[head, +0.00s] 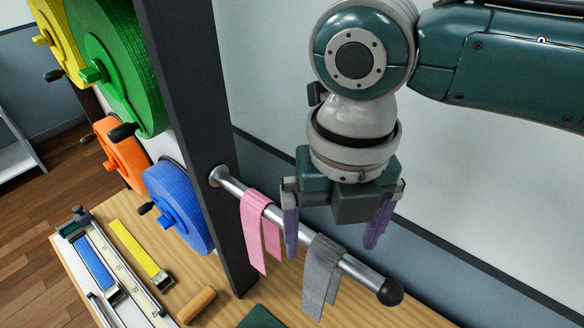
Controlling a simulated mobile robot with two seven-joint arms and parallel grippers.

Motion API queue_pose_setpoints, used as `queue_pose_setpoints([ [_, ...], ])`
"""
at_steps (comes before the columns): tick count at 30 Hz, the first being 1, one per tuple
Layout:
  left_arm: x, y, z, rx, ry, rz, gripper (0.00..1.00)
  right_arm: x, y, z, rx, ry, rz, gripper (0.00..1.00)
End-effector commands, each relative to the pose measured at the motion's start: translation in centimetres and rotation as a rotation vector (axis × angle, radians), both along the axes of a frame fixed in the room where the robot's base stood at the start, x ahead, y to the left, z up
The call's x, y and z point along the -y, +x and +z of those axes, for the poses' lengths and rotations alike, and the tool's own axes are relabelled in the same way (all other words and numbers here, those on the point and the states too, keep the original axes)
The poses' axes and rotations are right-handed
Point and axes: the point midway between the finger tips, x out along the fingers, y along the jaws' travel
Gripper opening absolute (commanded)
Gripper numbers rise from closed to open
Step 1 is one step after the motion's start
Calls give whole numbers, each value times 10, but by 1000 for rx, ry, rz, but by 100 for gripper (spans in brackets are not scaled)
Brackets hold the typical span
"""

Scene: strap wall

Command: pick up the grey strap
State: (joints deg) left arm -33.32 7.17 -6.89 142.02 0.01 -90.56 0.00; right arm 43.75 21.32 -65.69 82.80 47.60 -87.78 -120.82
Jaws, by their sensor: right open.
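The grey strap (319,277) hangs folded over a metal rod, near the rod's black-capped end. My right gripper (334,232) points down above the rod, with one purple-padded finger to each side. It is open and nothing shows between its fingers. The strap is below the gripper in the picture; I cannot tell the exact gap in depth. The left finger overlaps the space between the pink strap and the grey strap. My left gripper is not in view.
A pink strap (262,232) hangs on the same metal rod (357,269), left of the grey one. The rod sticks out from a dark post (193,125). Blue (179,208), orange (121,155), green (118,62) and yellow reels stand left of it. A wooden bench (330,312) lies below with tools.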

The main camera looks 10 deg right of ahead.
Motion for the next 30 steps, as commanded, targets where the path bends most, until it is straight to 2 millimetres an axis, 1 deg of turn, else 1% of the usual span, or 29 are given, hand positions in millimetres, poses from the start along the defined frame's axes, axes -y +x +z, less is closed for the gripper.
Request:
queue_pose_setpoints([
  [1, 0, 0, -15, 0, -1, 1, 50, 0, 0, -15, 0, 0, 0, 100],
  [9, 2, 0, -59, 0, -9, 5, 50, 0, 0, -60, 1, 0, 0, 100],
  [13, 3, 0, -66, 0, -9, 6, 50, 0, 0, -72, 0, 0, 0, 100],
  [16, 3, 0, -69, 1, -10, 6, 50, 0, 0, -77, 0, 0, -1, 100],
  [30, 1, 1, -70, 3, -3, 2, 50, 0, 0, -79, 0, 1, -1, 100],
])
